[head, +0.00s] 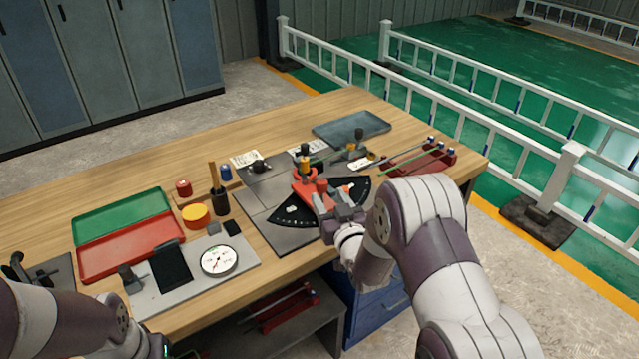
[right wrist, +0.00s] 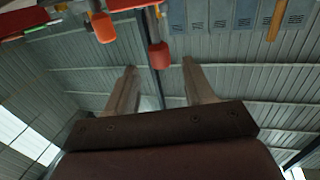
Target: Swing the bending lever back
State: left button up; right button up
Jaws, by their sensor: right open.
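The bending lever (head: 305,187) is an orange-red arm on the bending device, over a black fan-shaped scale (head: 343,193) with white marks. Its upright grip shows as an orange cylinder on a dark rod in the right wrist view (right wrist: 158,56). A second orange cylinder (right wrist: 103,28) hangs beside it there. My right gripper (head: 342,208) is at the lever's near right end. In the right wrist view its two fingers (right wrist: 160,80) are spread, with the orange grip ahead of the gap between them; I cannot tell whether they touch it. My left forearm shows at lower left, its gripper out of view.
Red and green trays (head: 130,245), a round dial gauge (head: 218,260) and a yellow disc (head: 195,215) lie to the left on the wooden table. A blue-grey tray (head: 352,128) and a red rack with rods (head: 425,160) are at the back right. White railings (head: 480,80) stand behind.

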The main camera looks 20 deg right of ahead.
aim_at(324, 189)
jog(key=w, duration=0.5)
jog(key=shift+w+a, duration=0.25)
jog(key=shift+w, duration=0.2)
jog(key=shift+c, duration=0.3)
grip_shut()
jog(key=shift+a+m+h+b, duration=0.9)
jog(key=shift+a+m+h, duration=0.2)
jog(key=shift+a+h, duration=0.55)
jog(key=shift+w+a+m+h, duration=0.1)
jog(key=shift+a+m+h, duration=0.2)
jog(key=shift+h, duration=0.25)
